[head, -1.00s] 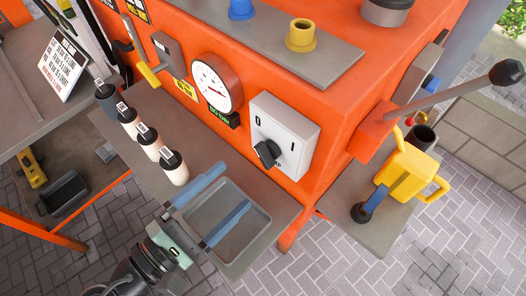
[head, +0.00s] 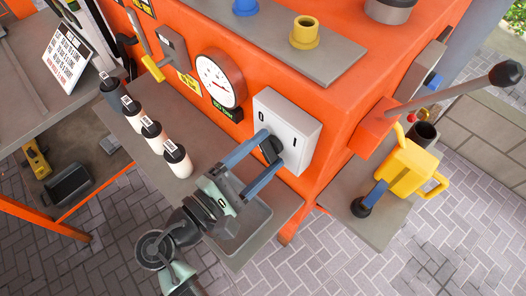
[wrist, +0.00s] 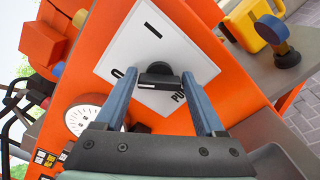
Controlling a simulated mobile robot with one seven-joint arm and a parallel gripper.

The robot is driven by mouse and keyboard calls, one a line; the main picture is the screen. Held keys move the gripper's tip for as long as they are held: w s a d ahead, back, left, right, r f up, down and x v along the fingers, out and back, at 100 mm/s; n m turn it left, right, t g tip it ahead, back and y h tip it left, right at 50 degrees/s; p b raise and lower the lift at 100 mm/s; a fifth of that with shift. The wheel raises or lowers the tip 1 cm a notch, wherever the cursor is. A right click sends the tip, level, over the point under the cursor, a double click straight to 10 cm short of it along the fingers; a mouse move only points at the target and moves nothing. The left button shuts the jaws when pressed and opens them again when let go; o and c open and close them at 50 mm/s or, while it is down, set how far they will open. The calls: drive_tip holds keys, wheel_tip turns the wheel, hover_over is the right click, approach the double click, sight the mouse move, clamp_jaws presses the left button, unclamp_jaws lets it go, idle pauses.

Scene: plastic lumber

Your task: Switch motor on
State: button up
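The motor switch is a light grey box (head: 296,117) on the front of the orange machine, marked 0 and I, with a black rotary knob (head: 270,149) on it. In the wrist view the white switch face (wrist: 182,50) fills the upper middle and the black knob (wrist: 160,77) sits between my blue fingers. My gripper (head: 266,155) is open, one finger on each side of the knob. The wrist view shows a gap between each finger of the gripper (wrist: 160,92) and the knob. Which mark the knob points to is unclear.
A round gauge (head: 219,80) is left of the switch. Several dark-capped white bottles (head: 177,161) stand on the grey shelf below, beside a shallow tray (head: 262,218). A lever (head: 450,92) and a yellow can (head: 405,167) are at the right.

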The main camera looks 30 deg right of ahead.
drive_tip(key=c, duration=0.9)
drive_tip(key=shift+f+m, duration=0.1)
drive_tip(key=shift+m, duration=0.2)
drive_tip(key=m+b, duration=0.2)
drive_tip(key=shift+f+m, duration=0.15)
drive_tip(key=shift+m, duration=0.25)
drive_tip(key=m+b, duration=0.4)
drive_tip(key=shift+f+m, duration=0.2)
drive_tip(key=shift+m, duration=0.1)
drive_tip(key=m+b, duration=0.4)
drive_tip(key=shift+m+b, duration=0.85)
drive_tip(key=shift+m, duration=0.05)
drive_tip(key=shift+r, duration=0.15)
